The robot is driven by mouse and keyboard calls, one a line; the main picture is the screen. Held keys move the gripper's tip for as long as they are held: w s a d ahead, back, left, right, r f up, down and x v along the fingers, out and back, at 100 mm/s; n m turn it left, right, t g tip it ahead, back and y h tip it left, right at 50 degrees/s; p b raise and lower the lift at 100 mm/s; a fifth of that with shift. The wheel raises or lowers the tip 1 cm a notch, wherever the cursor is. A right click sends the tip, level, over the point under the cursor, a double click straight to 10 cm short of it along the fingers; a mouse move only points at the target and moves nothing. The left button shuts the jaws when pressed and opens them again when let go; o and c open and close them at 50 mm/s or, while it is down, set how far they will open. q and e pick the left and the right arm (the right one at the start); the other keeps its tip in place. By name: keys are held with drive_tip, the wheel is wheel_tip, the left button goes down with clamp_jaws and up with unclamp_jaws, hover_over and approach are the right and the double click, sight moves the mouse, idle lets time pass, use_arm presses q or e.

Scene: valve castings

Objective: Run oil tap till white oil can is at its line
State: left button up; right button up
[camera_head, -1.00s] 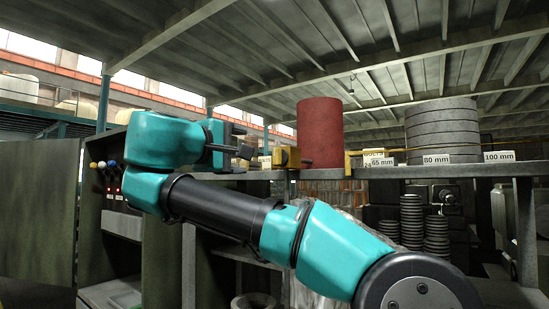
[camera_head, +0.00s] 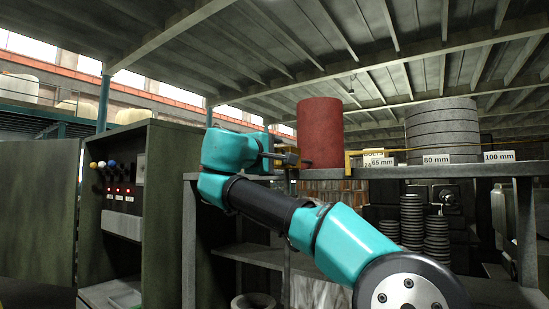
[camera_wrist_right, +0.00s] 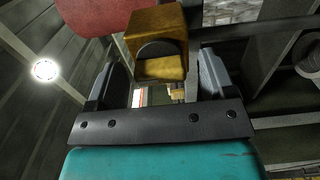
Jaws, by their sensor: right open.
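A red drum (camera_head: 320,133) stands on the shelf in the head view. A yellow block-shaped fitting (camera_wrist_right: 157,40), which may be the oil tap, shows next to the drum's red side in the wrist view. Its dark rounded front faces my right gripper. My right gripper (camera_head: 285,158) is by the drum's left side and mostly covers the fitting in the head view. In the wrist view its two fingers are apart, with the fitting just beyond and between them; contact cannot be told. I cannot make out a white oil can. My left gripper is not in view.
The shelf (camera_head: 400,171) carries grey rings (camera_head: 441,128) and size labels to the right. A thin yellow rail (camera_head: 400,151) runs above it. An open cabinet (camera_head: 160,215) with lit red buttons and coloured knobs stands left. Stacked dark discs (camera_head: 412,220) sit below the shelf.

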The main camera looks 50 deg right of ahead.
drive_tip(key=c, duration=0.9)
drive_tip(key=shift+c, duration=0.2)
drive_tip(key=shift+m, duration=1.3)
drive_tip(key=o, duration=0.9)
drive_tip(key=shift+o, duration=0.2)
